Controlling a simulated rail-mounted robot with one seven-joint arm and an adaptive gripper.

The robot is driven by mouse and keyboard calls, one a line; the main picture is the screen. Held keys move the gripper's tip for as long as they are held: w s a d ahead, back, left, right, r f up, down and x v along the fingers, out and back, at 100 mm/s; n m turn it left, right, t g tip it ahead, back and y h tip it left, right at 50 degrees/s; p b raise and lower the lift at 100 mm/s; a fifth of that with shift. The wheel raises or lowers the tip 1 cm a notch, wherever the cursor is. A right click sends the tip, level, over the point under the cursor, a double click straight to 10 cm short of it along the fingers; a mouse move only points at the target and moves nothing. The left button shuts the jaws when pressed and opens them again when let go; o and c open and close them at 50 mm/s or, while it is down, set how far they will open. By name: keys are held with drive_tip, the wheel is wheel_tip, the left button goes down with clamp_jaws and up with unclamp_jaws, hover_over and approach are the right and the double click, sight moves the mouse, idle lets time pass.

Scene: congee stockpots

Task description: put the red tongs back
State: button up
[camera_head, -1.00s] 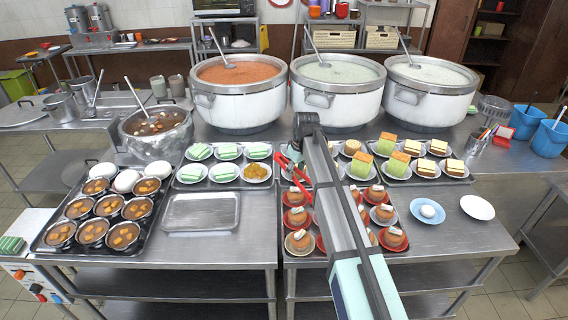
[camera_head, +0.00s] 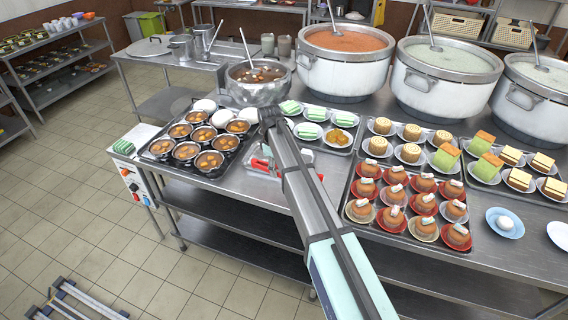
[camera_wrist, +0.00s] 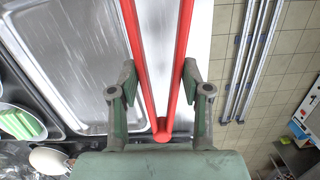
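The red tongs (camera_wrist: 162,122) lie between the fingers of my gripper (camera_wrist: 160,82) in the wrist view, hinge end toward the palm and both arms pointing away in a narrow V. The fingers press on the outer sides of the two arms. In the head view my gripper (camera_head: 270,128) is over the front counter, and bits of the red tongs (camera_head: 259,164) show beside and below my arm. An empty metal tray (camera_wrist: 72,45) lies below and left of the tongs in the wrist view. My arm hides much of it in the head view.
Bowls of brown dessert (camera_head: 187,152) stand left of my gripper. Plates of green-striped cakes (camera_head: 308,131) are just behind, and brown cakes on red plates (camera_head: 407,197) are to the right. A stew pot (camera_head: 258,88) and large stockpots (camera_head: 345,66) stand farther back.

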sight(277, 188)
drive_tip(key=shift+s+a+f+b, duration=0.15)
drive_tip(key=shift+f+b, duration=0.75)
drive_tip(key=shift+f, duration=1.05)
drive_tip(key=shift+w+a+f+b, duration=0.15)
drive_tip(key=shift+f+b, duration=0.75)
drive_tip(key=shift+f, duration=1.05)
drive_tip(key=shift+s, duration=0.1)
drive_tip(key=o, duration=0.6)
drive_tip(key=shift+o, duration=0.2)
